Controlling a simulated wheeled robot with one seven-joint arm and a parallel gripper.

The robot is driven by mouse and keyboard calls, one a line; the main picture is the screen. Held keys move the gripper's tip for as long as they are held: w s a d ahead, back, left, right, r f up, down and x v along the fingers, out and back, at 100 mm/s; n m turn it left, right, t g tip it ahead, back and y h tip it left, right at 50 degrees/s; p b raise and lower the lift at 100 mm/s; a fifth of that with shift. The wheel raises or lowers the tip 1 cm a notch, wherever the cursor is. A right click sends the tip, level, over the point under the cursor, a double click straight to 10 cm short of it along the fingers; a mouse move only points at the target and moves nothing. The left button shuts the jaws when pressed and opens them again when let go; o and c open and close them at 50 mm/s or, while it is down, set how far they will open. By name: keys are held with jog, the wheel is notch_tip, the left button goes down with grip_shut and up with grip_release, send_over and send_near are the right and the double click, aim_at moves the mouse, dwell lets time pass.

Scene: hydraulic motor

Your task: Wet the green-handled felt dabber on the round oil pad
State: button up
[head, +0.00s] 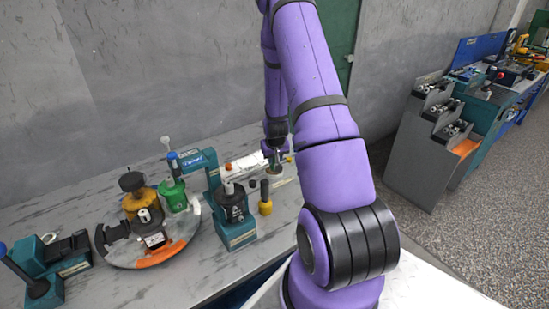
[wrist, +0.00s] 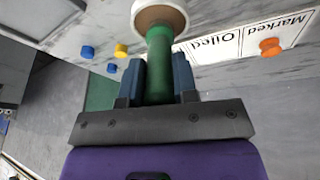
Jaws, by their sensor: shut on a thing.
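My gripper (head: 275,150) is shut on the green handle of the dabber (wrist: 159,75). The wrist view shows the handle between both fingers (wrist: 159,85). The dabber stands roughly upright in the head view. Its far end meets a round brown face with a white rim (wrist: 172,8), which looks like the oil pad and is cut by the top edge of the wrist view. A small brownish round shape (head: 274,171) shows below my gripper in the head view. The felt tip is hidden, so I cannot tell how firmly it touches the pad.
A white card marked "Oiled" and "Marked" (wrist: 235,40) lies beside the pad, with an orange cap (wrist: 269,47) on it. Blue (wrist: 87,52) and yellow (wrist: 121,50) caps stand nearby. A teal press (head: 235,215), a yellow-based post (head: 265,200) and a round turntable (head: 185,240) stand left.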

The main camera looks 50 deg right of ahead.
jog(key=shift+r, duration=3.45)
